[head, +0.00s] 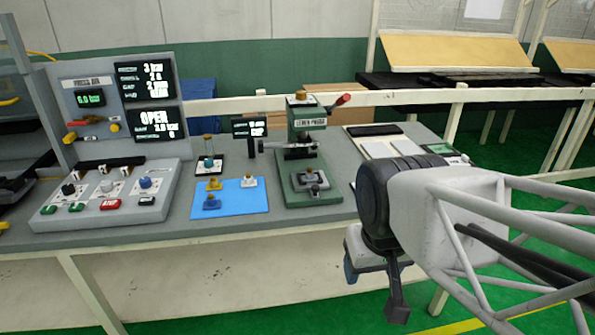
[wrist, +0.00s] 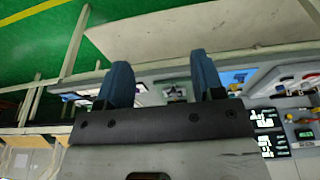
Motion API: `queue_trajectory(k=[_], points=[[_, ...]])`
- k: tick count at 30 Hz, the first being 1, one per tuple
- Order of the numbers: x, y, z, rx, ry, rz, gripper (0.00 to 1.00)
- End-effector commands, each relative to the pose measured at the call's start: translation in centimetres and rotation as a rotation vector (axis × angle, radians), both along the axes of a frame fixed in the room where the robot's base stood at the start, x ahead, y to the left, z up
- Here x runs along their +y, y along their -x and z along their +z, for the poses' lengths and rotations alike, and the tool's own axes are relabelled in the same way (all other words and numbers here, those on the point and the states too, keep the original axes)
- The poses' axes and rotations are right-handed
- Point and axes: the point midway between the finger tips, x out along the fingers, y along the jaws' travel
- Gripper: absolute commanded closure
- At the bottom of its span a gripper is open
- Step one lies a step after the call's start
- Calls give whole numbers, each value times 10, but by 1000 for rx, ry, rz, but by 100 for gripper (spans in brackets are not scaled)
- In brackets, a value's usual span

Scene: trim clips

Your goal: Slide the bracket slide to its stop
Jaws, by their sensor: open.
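A green lever press (head: 304,140) stands on the bench, with a small grey fixture (head: 311,180) on its base. I cannot tell for sure which part is the bracket slide. My gripper (head: 375,285) hangs in front of the bench's front edge, right of the press and apart from it. In the wrist view its two blue fingers (wrist: 160,78) are spread with nothing between them.
A blue mat (head: 232,200) holds several small yellow, blue and white parts. A control panel (head: 105,195) with knobs and screens stands at the left. Flat trays (head: 380,149) lie right of the press. The bench's front edge is close to my gripper.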

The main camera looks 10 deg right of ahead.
Motion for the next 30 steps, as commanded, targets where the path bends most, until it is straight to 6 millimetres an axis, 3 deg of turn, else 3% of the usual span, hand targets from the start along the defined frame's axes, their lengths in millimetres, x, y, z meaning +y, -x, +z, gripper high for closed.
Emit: queue_trajectory(k=[12,19,24,30], points=[[0,0,0,0,0,0,38],[0,-6,1,0,-2,20,72],[1,-25,5,0,-14,95,98],[2,-69,9,-14,-36,257,100]])
